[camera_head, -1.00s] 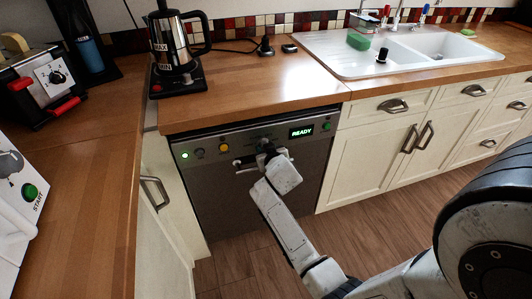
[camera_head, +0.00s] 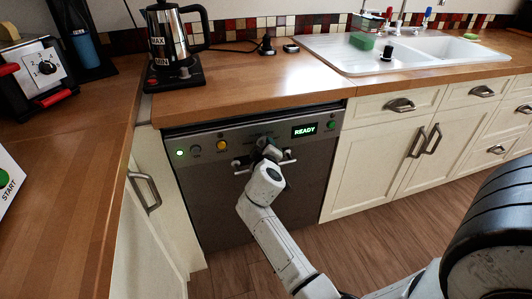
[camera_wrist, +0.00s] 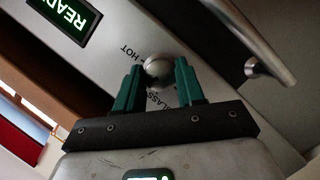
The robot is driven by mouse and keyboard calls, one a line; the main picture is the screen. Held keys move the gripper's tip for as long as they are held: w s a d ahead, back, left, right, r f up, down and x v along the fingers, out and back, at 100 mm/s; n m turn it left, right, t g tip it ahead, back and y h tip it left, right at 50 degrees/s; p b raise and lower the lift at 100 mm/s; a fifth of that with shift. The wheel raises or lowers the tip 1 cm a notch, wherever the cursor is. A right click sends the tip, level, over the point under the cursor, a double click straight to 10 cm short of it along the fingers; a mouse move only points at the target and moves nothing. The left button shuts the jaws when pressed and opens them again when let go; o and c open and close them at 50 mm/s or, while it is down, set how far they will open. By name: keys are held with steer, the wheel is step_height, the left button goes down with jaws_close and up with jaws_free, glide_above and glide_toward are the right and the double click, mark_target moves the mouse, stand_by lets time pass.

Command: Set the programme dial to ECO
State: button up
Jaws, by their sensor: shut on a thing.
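The dishwasher (camera_head: 225,195) has a grey front under the wooden counter, with a control panel along its top. The programme dial (camera_wrist: 157,69) is a round metal knob, seen in the wrist view between the two green fingers of my gripper (camera_wrist: 158,64). The fingers are shut on the dial from either side. The words HOT and GLASS show beside it; I cannot see ECO or read which way the dial points. In the head view my gripper (camera_head: 269,151) is at the panel's middle and hides the dial.
The lit display (camera_head: 304,130) reads READY, right of my gripper. A green button (camera_head: 332,125) and a yellow button (camera_head: 222,145) are on the panel. The metal door handle (camera_wrist: 262,60) runs close by the dial. A kettle (camera_head: 177,43) stands on the counter above.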

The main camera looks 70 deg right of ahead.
stand_by(0.4)
steer(key=o, duration=1)
steer(key=shift+a, duration=0.1)
steer(key=v, duration=1)
steer(key=shift+a, duration=0.35)
